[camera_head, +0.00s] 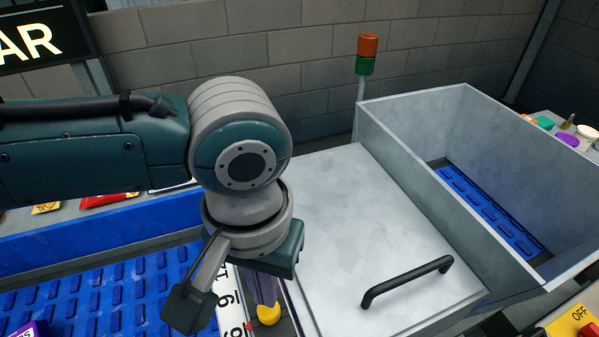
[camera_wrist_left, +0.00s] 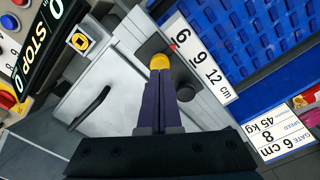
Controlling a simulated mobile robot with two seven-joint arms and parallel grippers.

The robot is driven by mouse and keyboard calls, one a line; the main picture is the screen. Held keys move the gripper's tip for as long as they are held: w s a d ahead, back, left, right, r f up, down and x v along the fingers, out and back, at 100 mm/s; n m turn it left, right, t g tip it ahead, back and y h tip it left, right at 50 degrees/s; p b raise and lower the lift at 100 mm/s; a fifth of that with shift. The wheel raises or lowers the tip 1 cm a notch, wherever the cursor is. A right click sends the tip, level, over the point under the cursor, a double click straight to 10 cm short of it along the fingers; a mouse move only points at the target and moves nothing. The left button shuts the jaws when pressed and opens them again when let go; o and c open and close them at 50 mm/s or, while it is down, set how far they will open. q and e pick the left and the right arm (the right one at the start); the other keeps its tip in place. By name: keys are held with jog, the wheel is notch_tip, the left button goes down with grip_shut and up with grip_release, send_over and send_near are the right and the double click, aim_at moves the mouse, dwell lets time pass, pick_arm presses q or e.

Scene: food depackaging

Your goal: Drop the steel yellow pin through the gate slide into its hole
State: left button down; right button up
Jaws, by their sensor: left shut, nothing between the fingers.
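The yellow pin (camera_head: 268,314) shows as a rounded yellow head just below the tips of my left gripper (camera_head: 264,302). It also shows in the left wrist view (camera_wrist_left: 159,61), at the end of the purple fingers (camera_wrist_left: 161,76). These fingers are shut with nothing between them. The pin's shank is hidden, so I cannot tell how deep it sits. The gate slide (camera_wrist_left: 152,45) is a dark strip beside a white 6-9-12 cm scale (camera_wrist_left: 201,65). A red pointer (camera_wrist_left: 172,47) lies between the 6 and 9 marks. My right gripper is not in view.
A grey metal cover with a black handle (camera_head: 407,281) lies right of the gripper, beside a deep open-topped bin (camera_head: 445,212). A blue ribbed belt (camera_head: 150,285) runs at left. A black knob (camera_wrist_left: 185,91) stands close to the fingers. A sign (camera_wrist_left: 285,134) reads "GATE 6 cm".

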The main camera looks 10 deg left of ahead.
pick_arm(q)
jog(key=shift+r, duration=0.4)
notch_tip(320, 180, up, 10)
jog(key=shift+f, duration=0.2)
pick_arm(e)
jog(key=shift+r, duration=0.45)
